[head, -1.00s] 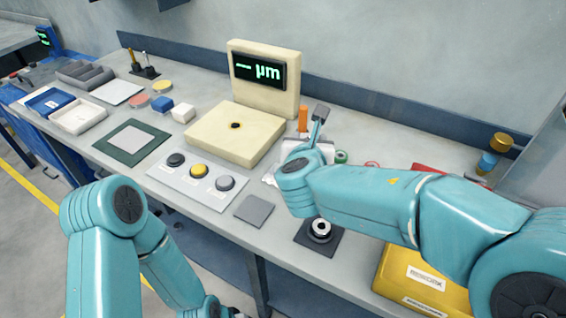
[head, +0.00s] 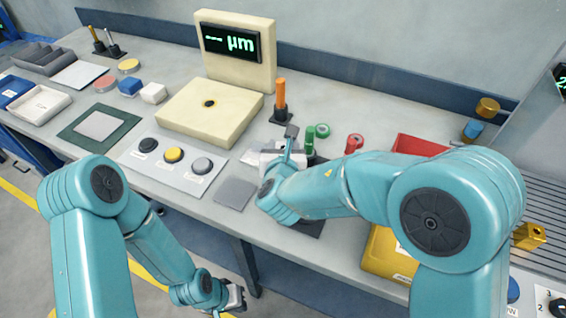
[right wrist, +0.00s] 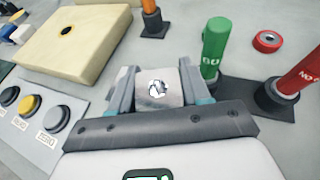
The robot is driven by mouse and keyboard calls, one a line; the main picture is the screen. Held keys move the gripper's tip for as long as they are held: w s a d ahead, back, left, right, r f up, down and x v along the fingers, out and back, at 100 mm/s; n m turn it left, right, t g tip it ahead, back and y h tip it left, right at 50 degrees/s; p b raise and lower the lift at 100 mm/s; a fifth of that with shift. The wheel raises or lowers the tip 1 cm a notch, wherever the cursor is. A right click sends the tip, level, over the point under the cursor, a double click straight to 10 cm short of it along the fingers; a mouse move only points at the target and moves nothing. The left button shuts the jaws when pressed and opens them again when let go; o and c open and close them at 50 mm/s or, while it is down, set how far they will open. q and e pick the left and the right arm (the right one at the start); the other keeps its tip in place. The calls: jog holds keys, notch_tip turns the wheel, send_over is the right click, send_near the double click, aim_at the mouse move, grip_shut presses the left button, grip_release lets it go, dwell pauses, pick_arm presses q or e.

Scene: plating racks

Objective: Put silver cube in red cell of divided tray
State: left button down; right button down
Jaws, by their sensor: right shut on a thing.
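My right gripper (right wrist: 157,95) is shut on a small shiny pale thing, the silver cube (right wrist: 157,88), between its two fingers. In the head view my right gripper (head: 285,155) is over the bench, left of the green gauge, and the cube cannot be made out there. A red bin (head: 418,146) is partly hidden behind my right arm.
A cream gauge base (head: 185,110) with a display is at the middle back. A green gauge (right wrist: 215,50) and a red gauge (right wrist: 304,76) stand right of the gripper. A button panel (head: 150,172) lies to the left. A yellow bin (head: 385,255) is at the front right.

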jog(key=shift+a+f, duration=0.15)
jog(key=shift+f, duration=0.75)
jog(key=shift+w+f, duration=0.1)
jog(key=shift+f, duration=1.85)
jog(key=shift+f, duration=0.2)
jog(key=c, duration=0.8)
grip_release()
